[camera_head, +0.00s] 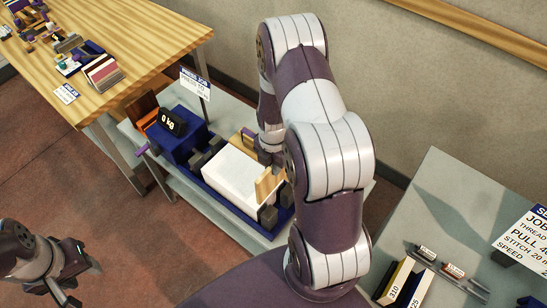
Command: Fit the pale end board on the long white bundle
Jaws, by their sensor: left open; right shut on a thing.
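The long white bundle (236,178) lies in a blue press (212,196) on a grey bench. A pale wooden board (267,185) stands upright at the bundle's right end, just below my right gripper (268,160). My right gripper is shut on this board, though the arm hides part of the grip. I cannot tell whether the board touches the bundle. Another pale wooden piece (249,139) shows behind the bundle, beside my wrist. My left gripper (86,283) is open and empty at the lower left, away from the press.
The press has a display (173,122) reading 0 kg and dark blocks (267,217) around the bundle. A sign (195,84) stands behind it. A wooden table (120,45) with small goods is at upper left. A grey table (455,215) with tools is at right.

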